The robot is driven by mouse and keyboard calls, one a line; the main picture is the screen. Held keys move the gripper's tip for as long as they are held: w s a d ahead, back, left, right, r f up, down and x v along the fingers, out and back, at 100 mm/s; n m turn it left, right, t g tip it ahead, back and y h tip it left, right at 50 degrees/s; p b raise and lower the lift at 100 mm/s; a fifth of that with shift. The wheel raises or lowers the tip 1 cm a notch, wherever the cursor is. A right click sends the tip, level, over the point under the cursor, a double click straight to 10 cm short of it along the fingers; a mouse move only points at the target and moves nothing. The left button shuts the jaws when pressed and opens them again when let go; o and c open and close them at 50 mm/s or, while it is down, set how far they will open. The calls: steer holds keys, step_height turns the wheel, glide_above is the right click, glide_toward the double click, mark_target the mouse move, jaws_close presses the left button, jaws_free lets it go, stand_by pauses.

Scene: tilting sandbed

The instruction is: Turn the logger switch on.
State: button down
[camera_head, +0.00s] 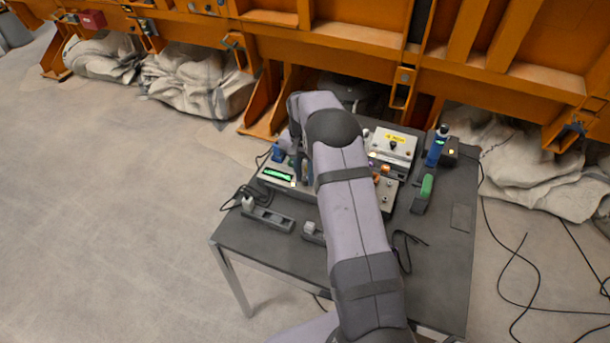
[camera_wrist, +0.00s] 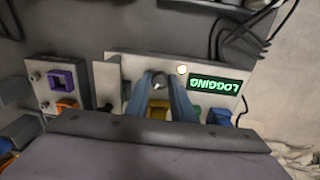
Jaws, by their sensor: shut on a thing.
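The logger (camera_head: 264,172) is a pale box on the table, left of my arm in the head view. Its green display (camera_wrist: 216,87) is lit and reads LOGGING, upside down in the wrist view. A small lamp (camera_wrist: 182,69) beside the display glows. My gripper (camera_wrist: 159,79) is at the logger panel, its two blue-grey fingers shut on the small switch lever (camera_wrist: 158,85). The fingers hide most of the switch, so its exact position is hard to read. In the head view my arm covers much of the logger's right side.
A white box with a yellow label (camera_head: 394,144), a blue bottle-like item (camera_head: 436,147) and a green-handled item (camera_head: 426,187) stand right of my arm. Dark holders (camera_head: 268,219) and loose cables lie near the table's front. An orange steel frame (camera_head: 340,56) stands behind the table.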

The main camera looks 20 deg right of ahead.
mark_target(304, 178)
steer(key=shift+r+m, duration=0.1)
steer(key=shift+m, duration=0.2)
steer(key=c, duration=1.5)
jaws_free()
steer(key=shift+c, duration=0.2)
steer(key=shift+w+a+r+b, duration=0.1)
steer(key=shift+r+b, duration=0.35)
steer(key=shift+r, duration=1.4)
steer(key=shift+w+r+b, duration=0.1)
steer(key=shift+r+b, duration=0.35)
steer(key=shift+r, duration=1.35)
steer(key=shift+s, duration=0.1)
